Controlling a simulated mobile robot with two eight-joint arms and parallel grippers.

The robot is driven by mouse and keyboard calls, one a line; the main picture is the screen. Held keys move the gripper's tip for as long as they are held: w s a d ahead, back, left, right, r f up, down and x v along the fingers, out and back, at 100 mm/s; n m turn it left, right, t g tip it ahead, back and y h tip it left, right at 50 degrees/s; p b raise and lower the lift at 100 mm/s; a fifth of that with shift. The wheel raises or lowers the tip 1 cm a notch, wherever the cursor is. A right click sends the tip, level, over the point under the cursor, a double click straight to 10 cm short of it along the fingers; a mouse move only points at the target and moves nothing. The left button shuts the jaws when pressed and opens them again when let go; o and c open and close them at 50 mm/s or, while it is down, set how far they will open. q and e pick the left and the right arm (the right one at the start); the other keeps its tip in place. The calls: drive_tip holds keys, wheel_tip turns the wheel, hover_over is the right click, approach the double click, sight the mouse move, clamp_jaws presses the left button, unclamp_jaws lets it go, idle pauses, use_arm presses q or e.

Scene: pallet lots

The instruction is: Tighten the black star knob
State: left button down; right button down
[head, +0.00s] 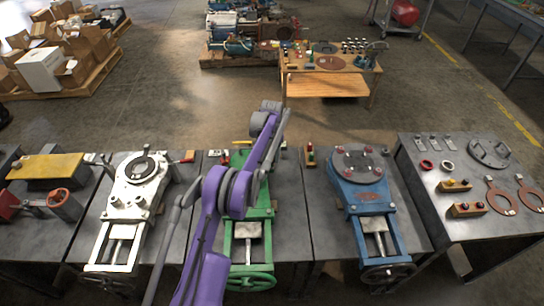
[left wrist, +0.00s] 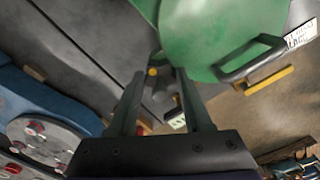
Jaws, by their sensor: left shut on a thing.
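The green machine (head: 258,205) stands on the middle table, partly covered by my left arm in the head view. Its green body (left wrist: 215,35) fills the top of the left wrist view, with a dark handle beside it. My left gripper (left wrist: 160,74) is beside this body, its two fingers around a small dark piece with a yellow spot (left wrist: 152,72). This piece appears to be the black star knob, and the gripper is shut on it. Its star outline is too small and covered to make out. In the head view the fingertips are hidden behind the arm. My right gripper is not in view.
A white machine (head: 133,190) stands to the left and a blue machine (head: 362,185) to the right, each on a grey table. A table with rings and blocks (head: 440,178) is at the far right. Open floor (head: 190,100) lies behind the tables.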

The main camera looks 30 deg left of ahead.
use_arm(q)
drive_tip(key=shift+m, duration=0.9)
drive_tip(key=shift+c, duration=1.6)
unclamp_jaws()
drive_tip(key=shift+r, duration=0.1)
wheel_tip(320, 180, up, 11)
drive_tip(key=shift+f, duration=0.2)
